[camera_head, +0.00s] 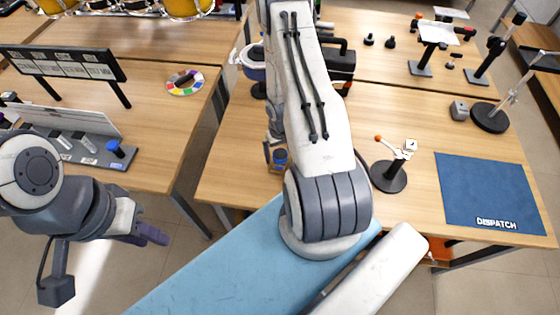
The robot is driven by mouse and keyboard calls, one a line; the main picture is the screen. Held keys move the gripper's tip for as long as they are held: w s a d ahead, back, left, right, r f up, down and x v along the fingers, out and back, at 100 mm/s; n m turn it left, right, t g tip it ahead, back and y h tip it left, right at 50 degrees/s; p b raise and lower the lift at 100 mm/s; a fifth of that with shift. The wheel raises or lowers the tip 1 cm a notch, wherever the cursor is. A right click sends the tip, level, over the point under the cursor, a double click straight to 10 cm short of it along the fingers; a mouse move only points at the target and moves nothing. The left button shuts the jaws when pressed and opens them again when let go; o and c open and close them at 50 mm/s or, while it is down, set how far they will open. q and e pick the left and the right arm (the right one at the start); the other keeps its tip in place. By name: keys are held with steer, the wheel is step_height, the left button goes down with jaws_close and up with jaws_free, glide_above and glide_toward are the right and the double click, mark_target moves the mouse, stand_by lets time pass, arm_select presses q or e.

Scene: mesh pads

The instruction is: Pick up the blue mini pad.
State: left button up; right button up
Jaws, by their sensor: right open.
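A small blue round pad (280,156) sits on a small brown base near the front edge of the middle table, just left of my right arm. I take it to be the blue mini pad. My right gripper (274,148) points down at it, open, with a dark finger beside its left side. The arm link hides the rest of this gripper, and I cannot tell whether it touches the pad. My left gripper (149,234) is over the floor at the lower left, away from the tables. Its finger gap does not show.
A blue dispatch mat (487,190) lies on the right of the table. A black stand with an orange-tipped lever (389,176) is right of my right arm. A colour wheel (185,82) and a grey rack (75,135) are on the left table. A gap separates the tables.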

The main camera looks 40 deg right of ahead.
steer(key=shift+f, duration=0.45)
steer(key=shift+r, duration=0.15)
steer(key=c, duration=1.5)
steer(key=shift+r, duration=0.1)
